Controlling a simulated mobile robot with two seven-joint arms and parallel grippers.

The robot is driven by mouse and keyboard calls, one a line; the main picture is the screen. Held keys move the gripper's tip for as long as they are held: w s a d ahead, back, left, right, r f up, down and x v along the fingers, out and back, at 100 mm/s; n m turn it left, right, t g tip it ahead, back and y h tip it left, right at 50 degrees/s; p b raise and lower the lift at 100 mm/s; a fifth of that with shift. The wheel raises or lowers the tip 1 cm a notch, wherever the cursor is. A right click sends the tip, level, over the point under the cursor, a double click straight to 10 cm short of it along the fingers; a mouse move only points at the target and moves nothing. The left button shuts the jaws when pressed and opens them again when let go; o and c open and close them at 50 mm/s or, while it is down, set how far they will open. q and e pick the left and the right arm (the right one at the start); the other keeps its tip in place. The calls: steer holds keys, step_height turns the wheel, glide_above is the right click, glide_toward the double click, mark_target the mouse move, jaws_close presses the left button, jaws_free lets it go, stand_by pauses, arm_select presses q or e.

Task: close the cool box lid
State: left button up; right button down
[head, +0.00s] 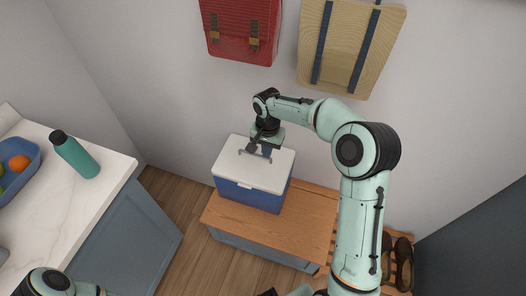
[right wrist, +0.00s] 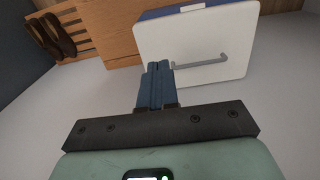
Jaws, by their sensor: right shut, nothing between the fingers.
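The cool box has a blue body (head: 248,194) and a white lid (head: 238,167) with a grey bar handle. It stands on a wooden bench. The lid lies flat over the body, and I see no gap along its front edge. My right gripper (head: 267,152) is at the lid's back right, by the handle's right end. In the right wrist view its blue fingers (right wrist: 157,72) are together and empty, in front of the lid (right wrist: 205,50) beside the handle (right wrist: 200,62). I cannot tell whether they touch the lid. My left gripper is not in view.
The wooden bench (head: 225,217) has bare room left and right of the box. A red bag (head: 242,25) and a tan bag (head: 345,45) hang on the wall above. A counter at left holds a teal bottle (head: 75,155) and a blue fruit bowl (head: 30,165). Brown shoes (head: 403,262) sit at right.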

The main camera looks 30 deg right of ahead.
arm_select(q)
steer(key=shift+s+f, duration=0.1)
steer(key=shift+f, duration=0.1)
arm_select(e)
step_height(320, 180, down, 11)
steer(key=s+a, duration=0.1)
steer(key=a, duration=0.1)
steer(key=shift+s, duration=0.25)
steer(key=shift+r, duration=0.1)
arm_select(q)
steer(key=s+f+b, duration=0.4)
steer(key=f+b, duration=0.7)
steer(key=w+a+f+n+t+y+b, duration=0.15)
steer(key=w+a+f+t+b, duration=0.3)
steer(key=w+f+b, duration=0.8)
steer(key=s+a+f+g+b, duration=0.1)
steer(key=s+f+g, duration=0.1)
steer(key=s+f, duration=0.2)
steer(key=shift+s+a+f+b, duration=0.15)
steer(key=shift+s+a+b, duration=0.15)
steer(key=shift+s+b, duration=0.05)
arm_select(e)
steer(key=s+a+f+t+h, duration=0.2)
steer(key=s+a+f, duration=0.3)
steer(key=f, duration=0.4)
steer(key=shift+a+t+h, duration=0.3)
steer(key=shift+a+h, duration=0.2)
steer(key=shift+a, duration=0.15)
